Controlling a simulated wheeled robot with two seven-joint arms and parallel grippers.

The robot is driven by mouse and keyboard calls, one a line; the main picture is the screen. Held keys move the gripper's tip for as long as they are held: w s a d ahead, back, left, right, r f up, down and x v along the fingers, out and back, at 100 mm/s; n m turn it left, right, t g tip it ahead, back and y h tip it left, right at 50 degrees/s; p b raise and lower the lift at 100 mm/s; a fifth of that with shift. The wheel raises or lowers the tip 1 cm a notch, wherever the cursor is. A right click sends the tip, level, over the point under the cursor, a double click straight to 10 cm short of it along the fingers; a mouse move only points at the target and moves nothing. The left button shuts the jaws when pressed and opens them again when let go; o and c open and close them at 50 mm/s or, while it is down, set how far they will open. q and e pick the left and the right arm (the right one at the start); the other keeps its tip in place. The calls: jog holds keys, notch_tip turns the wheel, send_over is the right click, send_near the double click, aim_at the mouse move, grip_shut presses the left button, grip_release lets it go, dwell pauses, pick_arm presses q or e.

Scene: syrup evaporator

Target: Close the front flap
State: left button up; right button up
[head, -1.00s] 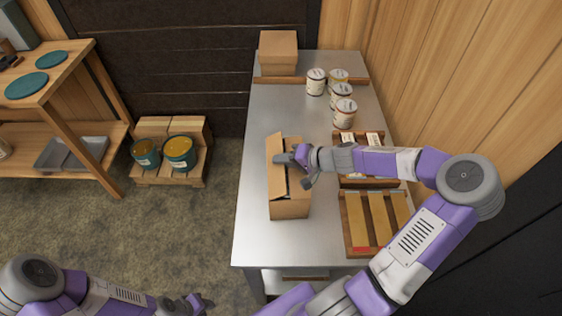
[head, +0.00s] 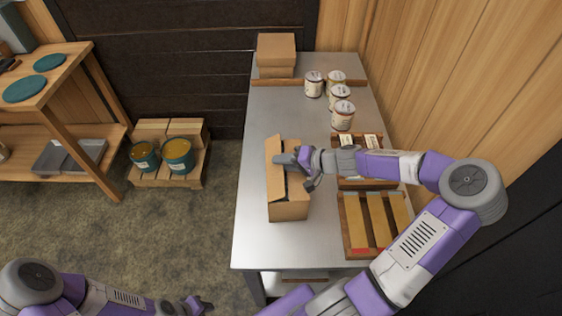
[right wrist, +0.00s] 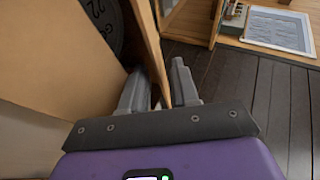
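The cardboard box (head: 289,210) stands on the metal table, with a tall flap (head: 276,189) raised along its left side. Which flap counts as the front one is unclear. My right gripper (head: 288,164) is at the box's top, its fingers over the raised flap. In the right wrist view, the gripper (right wrist: 160,88) has its fingers apart, with a brown cardboard panel (right wrist: 151,45) reaching down between them. Firm contact on both sides does not show. My left gripper (head: 196,305) is at the bottom edge, away from the table, too small to read.
On the metal table (head: 258,120), several labelled tins (head: 343,116) and a closed carton (head: 277,52) stand behind the box. Wooden trays (head: 374,251) lie to its right, under my right arm. The table's left strip is clear.

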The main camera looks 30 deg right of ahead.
jog(key=p+v, duration=0.2)
jog(key=v, duration=0.4)
jog(key=shift+s+d+r, duration=0.1)
jog(key=shift+s+r, duration=0.05)
jog(key=shift+s, duration=0.05)
jog(key=shift+c, duration=0.4)
